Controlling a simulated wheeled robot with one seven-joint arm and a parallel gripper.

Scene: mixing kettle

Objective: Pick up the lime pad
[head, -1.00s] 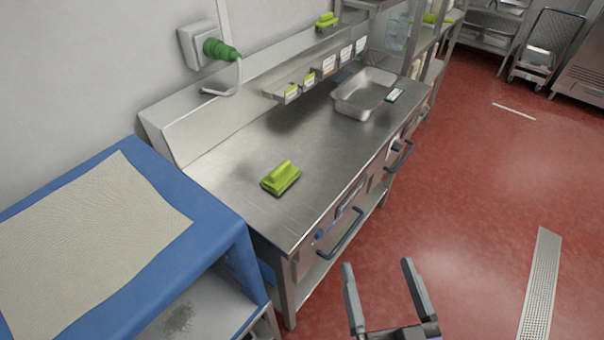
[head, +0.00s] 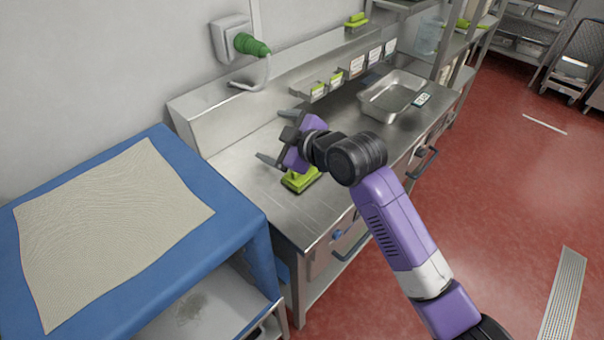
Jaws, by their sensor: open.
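The lime pad (head: 299,182) lies on the steel counter (head: 245,178), near its left front part. My gripper and wrist hide its upper part. My gripper (head: 270,135) is open and empty above the counter. Its two fingers point left, toward the wall side, and lie up and left of the pad in the picture. The gripper does not hold the pad, and I cannot tell how high it is above it.
A blue table (head: 187,240) with a beige mat stands left of the counter. A metal tray (head: 393,93) sits at the counter's far end. A shelf with labelled holders runs along the back. Another lime item (head: 356,19) rests higher up. Red floor is open at right.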

